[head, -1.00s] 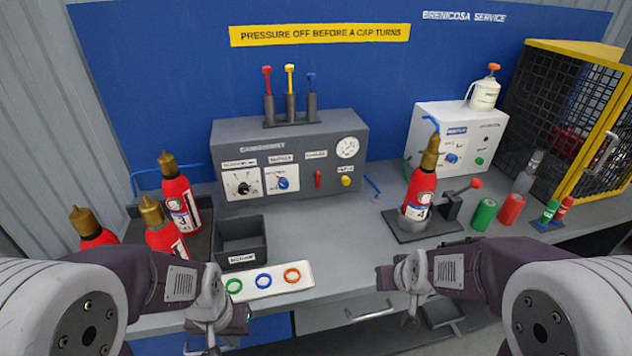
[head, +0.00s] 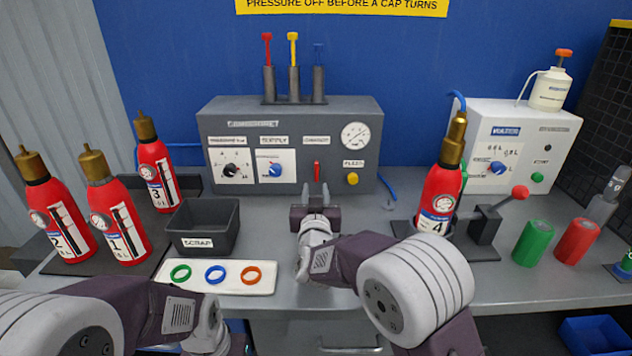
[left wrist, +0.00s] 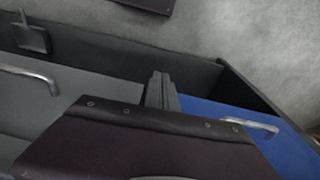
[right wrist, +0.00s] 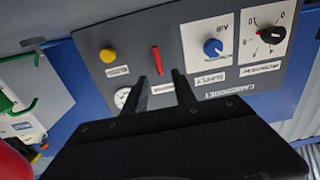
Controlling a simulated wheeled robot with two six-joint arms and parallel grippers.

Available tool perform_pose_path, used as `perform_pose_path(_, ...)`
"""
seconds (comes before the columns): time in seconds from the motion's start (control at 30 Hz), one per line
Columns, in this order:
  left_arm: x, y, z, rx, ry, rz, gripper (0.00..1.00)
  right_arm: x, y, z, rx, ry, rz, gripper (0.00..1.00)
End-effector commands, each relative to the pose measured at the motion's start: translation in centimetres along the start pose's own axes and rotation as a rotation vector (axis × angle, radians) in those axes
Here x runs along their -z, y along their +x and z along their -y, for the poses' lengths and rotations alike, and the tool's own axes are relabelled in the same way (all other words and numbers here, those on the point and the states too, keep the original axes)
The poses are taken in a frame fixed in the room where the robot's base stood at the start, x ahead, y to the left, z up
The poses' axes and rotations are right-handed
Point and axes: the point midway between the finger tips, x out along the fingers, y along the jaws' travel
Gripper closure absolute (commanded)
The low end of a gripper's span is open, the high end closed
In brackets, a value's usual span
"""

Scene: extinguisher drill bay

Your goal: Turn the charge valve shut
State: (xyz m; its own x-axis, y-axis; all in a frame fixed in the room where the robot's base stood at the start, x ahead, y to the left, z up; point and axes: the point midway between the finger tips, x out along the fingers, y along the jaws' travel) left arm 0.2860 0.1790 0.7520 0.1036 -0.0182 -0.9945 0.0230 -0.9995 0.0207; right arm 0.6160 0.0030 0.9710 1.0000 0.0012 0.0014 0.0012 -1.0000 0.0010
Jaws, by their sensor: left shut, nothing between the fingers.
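The charge valve's red lever (head: 317,171) stands upright on the front of the grey charging panel (head: 355,106), between the supply knob and the yellow button. It also shows in the right wrist view (right wrist: 156,60). My right gripper (head: 316,188) is open just in front of and below the lever in the head view. In the right wrist view its two fingers (right wrist: 162,80) are apart, empty, and point at the panel near the lever. I cannot tell that they touch it. My left gripper (left wrist: 160,78) is shut and empty, low by the bench front.
Bottle 4 (head: 440,195) stands in a holder right of my right arm, beside a red-knobbed lever (head: 519,192). Several bottles stand at left. A scrap bin (head: 203,228) and a ring tray (head: 255,289) lie left of my right arm.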

Motion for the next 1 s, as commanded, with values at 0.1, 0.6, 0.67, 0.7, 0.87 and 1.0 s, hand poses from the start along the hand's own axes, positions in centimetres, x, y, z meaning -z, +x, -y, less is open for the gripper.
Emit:
perform_pose_path(0.1,0.1,-1.4,0.0,0.0,0.0,0.0,1.0,0.5,1.5,-0.1,-0.003,-0.002,0.002,0.67)
perform_pose_path(0.6,0.1,-1.3,0.0,0.0,0.0,0.0,1.0,0.1,8.9,-0.2,-0.001,0.0,0.001,0.67)
perform_pose_path(0.67,0.1,-1.3,0.0,0.0,0.0,0.0,1.0,0.1,9.0,-0.1,-0.001,-0.001,0.001,0.67)
perform_pose_path(0.7,0.1,-1.3,0.0,0.0,0.0,0.0,1.0,0.1,9.0,-0.1,-0.001,-0.001,0.001,0.67)
perform_pose_path(0.87,0.1,-1.3,0.0,0.0,0.0,0.0,1.0,0.1,9.0,-0.1,-0.001,-0.001,0.001,0.73)
perform_pose_path(1.0,0.1,-1.3,0.0,0.0,0.0,0.0,1.0,0.1,9.0,-0.1,-0.001,0.0,0.001,1.0)
